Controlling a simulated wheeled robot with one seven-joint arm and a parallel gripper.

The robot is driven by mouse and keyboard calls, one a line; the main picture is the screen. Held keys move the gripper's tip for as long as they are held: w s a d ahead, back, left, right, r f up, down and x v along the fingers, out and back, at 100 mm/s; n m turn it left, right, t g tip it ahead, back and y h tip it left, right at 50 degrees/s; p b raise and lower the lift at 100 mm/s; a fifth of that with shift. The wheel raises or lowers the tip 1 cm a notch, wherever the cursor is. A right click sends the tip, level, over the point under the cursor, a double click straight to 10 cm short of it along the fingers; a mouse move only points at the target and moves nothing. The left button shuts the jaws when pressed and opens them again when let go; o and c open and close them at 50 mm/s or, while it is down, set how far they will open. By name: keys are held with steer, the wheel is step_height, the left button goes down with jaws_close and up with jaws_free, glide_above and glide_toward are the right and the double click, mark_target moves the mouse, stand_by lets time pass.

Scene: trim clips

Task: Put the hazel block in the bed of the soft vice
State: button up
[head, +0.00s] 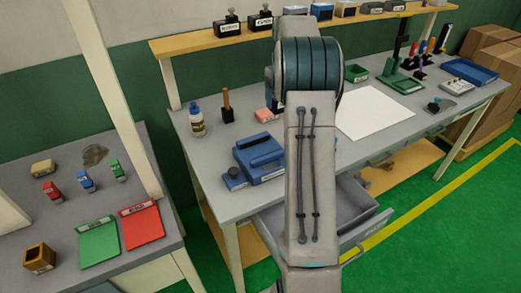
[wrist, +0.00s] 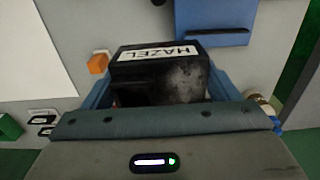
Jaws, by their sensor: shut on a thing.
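The hazel block (wrist: 160,75) is black with a white label reading HAZEL and a grey worn patch on one side. My gripper (wrist: 158,88) is shut on it, a blue finger at each side in the wrist view. In the head view my arm hides both gripper and block. A blue device that looks like the soft vice (head: 262,158) stands on the bench, left of my arm, its right part partly hidden. In the wrist view a blue body, probably the vice (wrist: 212,22), lies beyond the block, apart from it. Its bed is not clearly visible.
A glue bottle (head: 197,122), a wooden-handled tool (head: 227,105) and a pink block (head: 263,115) stand near the vice. A white sheet (head: 374,112) lies right of my arm. A drawer (head: 350,207) is open below the bench. A side table (head: 60,235) stands left.

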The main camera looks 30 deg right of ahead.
steer(key=shift+w+d, duration=0.15)
steer(key=shift+a+f, duration=0.2)
steer(key=s+a+f, duration=0.1)
steer(key=a+f, duration=0.1)
steer(key=a, duration=0.1)
steer(key=s+a+f, duration=0.2)
steer(key=a, duration=0.1)
steer(key=s+a+f+p, duration=0.1)
steer(key=a+f, duration=0.1)
steer(key=a, duration=0.2)
steer(key=shift+s+f, duration=0.3)
steer(key=shift+s, duration=0.1)
steer(key=shift+f+p, duration=0.55)
steer(key=shift+f, duration=1.5)
steer(key=shift+f, duration=0.1)
steer(key=shift+f, duration=0.15)
steer(key=o, duration=1)
